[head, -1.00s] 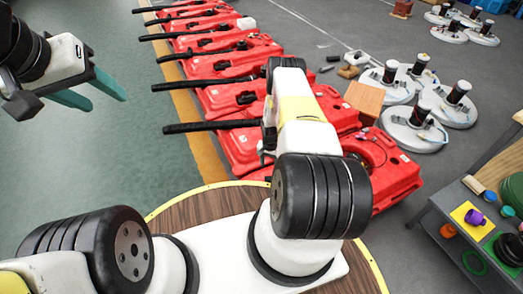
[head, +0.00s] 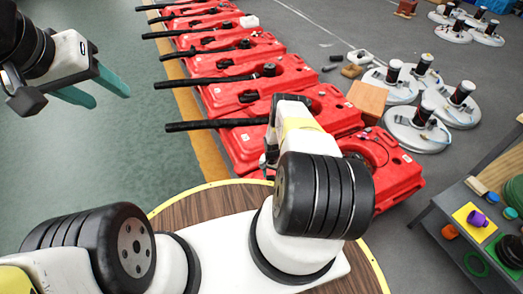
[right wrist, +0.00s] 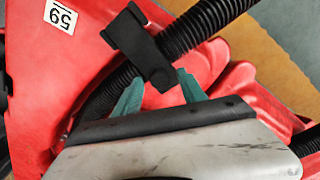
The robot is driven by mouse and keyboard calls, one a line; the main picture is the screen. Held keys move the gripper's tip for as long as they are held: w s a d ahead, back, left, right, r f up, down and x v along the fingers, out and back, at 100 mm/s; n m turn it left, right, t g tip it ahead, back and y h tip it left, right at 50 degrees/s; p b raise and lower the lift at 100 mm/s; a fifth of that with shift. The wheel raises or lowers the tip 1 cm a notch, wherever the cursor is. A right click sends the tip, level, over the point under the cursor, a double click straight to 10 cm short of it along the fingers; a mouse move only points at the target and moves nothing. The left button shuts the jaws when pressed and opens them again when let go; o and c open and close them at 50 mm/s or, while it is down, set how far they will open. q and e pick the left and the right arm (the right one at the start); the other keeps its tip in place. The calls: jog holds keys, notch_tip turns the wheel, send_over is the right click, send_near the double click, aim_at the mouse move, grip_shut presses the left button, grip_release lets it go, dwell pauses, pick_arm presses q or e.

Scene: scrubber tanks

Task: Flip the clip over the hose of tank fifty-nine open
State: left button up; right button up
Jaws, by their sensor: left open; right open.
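Tank fifty-nine, red with a white "59" label (right wrist: 61,16), fills much of the right wrist view. Its ribbed black hose (right wrist: 205,25) runs from the upper right towards the lower left. A black clip (right wrist: 135,38) lies across the hose, its narrower end pointing down between my right fingertips. My right gripper (right wrist: 160,90) is open, with one teal finger on each side of that end; contact cannot be told. In the head view my right arm hides the right gripper and the clip. My left gripper (head: 100,88) is open and empty above the green floor.
A row of red tanks (head: 240,92) with black hoses stretches away along a yellow floor line. A cardboard-coloured box (head: 367,98) and several round white scrubber discs (head: 415,130) stand to the right. A grey bench (head: 440,205) with small parts is at right.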

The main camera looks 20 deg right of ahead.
grip_shut()
dwell(1.4)
